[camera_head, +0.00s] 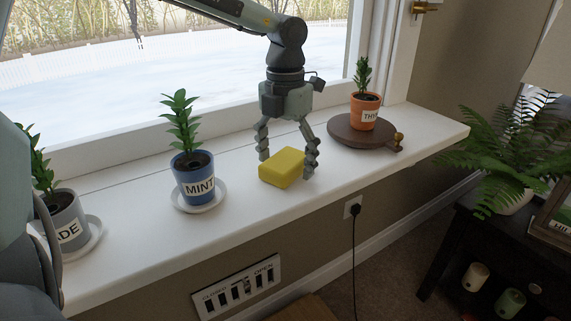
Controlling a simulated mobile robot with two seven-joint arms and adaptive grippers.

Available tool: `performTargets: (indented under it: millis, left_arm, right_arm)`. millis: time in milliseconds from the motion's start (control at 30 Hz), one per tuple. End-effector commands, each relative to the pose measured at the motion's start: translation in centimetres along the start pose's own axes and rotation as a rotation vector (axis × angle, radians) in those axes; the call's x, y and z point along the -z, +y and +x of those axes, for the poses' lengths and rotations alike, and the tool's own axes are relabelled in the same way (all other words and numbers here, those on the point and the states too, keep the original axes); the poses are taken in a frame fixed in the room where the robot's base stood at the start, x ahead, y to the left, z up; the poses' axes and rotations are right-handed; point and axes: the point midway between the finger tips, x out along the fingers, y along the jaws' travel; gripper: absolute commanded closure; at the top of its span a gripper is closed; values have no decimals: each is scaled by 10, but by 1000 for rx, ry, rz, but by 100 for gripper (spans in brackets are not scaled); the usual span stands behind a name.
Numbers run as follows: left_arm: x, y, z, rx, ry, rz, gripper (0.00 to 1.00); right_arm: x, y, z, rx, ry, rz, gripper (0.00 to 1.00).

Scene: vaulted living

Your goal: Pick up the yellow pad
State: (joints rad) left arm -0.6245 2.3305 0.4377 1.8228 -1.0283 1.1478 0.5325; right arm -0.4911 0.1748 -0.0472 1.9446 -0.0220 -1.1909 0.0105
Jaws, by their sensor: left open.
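The yellow pad (282,168) is a small rounded block lying on the white windowsill (240,222). My left gripper (285,170) points down over the pad with its fingers spread. One finger is at the pad's left side and the other at its right side. The gripper is open; I cannot tell whether either finger touches the pad. My right gripper is not in view.
A blue MINT pot (194,187) on a saucer stands left of the pad. A terracotta THYME pot (365,115) stands on a round wooden board (343,134) to the right. A grey pot (66,226) is at far left. The window is behind.

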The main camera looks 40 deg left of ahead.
Motion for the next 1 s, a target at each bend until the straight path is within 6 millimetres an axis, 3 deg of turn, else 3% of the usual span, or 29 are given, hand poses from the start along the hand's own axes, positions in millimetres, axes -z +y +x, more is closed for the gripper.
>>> performTargets:
  millis: [167, 500, 800, 1000]
  left_arm:
    - [0, 0, 0, 1, 0, 0, 21]
    - [0, 0, 0, 1, 0, 0, 63]
    - [0, 0, -2, 1, -1, -1, 64]
    - [-1, 0, -19, 0, -4, -1, 64]
  right_arm:
    - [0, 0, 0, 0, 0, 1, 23]
    - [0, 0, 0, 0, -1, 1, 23]
    - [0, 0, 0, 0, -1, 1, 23]
    - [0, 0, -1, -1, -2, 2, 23]
